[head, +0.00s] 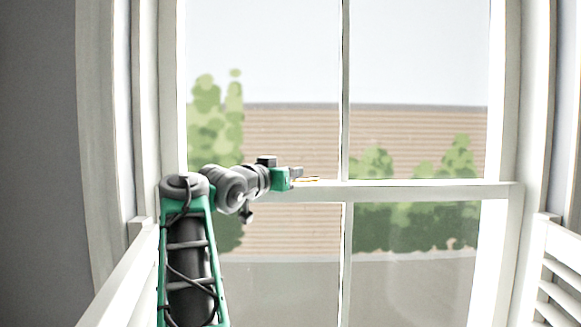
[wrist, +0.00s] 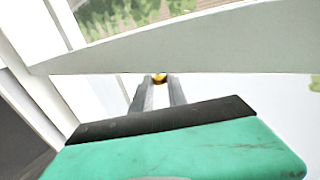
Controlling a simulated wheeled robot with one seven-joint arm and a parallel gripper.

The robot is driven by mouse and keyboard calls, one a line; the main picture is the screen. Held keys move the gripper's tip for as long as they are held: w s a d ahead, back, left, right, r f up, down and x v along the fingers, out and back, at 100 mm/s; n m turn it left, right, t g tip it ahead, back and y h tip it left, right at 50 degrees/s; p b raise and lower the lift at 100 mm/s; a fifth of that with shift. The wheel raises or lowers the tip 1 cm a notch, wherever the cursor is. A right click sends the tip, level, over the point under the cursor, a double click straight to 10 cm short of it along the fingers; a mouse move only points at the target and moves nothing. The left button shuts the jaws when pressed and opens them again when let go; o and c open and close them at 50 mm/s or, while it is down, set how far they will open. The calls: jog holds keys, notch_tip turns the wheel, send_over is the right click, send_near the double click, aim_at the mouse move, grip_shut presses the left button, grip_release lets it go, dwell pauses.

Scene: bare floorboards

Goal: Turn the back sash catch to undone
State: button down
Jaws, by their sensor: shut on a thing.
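The brass sash catch (head: 310,179) sits on the meeting rail of the white sash window, left of the central glazing bar. My gripper (head: 298,173) reaches it from the left, at about rail height. In the wrist view, a small gold part of the catch (wrist: 159,77) shows between the tips of my two grey fingers (wrist: 158,88). The fingers are shut on it. Most of the catch is hidden by the fingers, and I cannot tell which way its lever is turned.
The white meeting rail (head: 430,190) runs across the window, with glass panes above and below. White louvred shutters stand at the lower right (head: 560,265) and a white panel at the lower left (head: 120,280). Trees and a brick wall show outside.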

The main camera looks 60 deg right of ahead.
jog(key=m+g, duration=0.1)
jog(key=w+d+m+g, duration=0.1)
jog(key=g, duration=0.1)
jog(key=g+p, duration=0.1)
jog(key=shift+w+d+r+m+g+y, duration=0.2)
jog(key=shift+w+m+g+y, duration=0.1)
jog(key=shift+m+y, duration=0.1)
jog(key=shift+s, duration=0.1)
jog(key=shift+f, duration=0.1)
jog(key=c, duration=1.3)
grip_release()
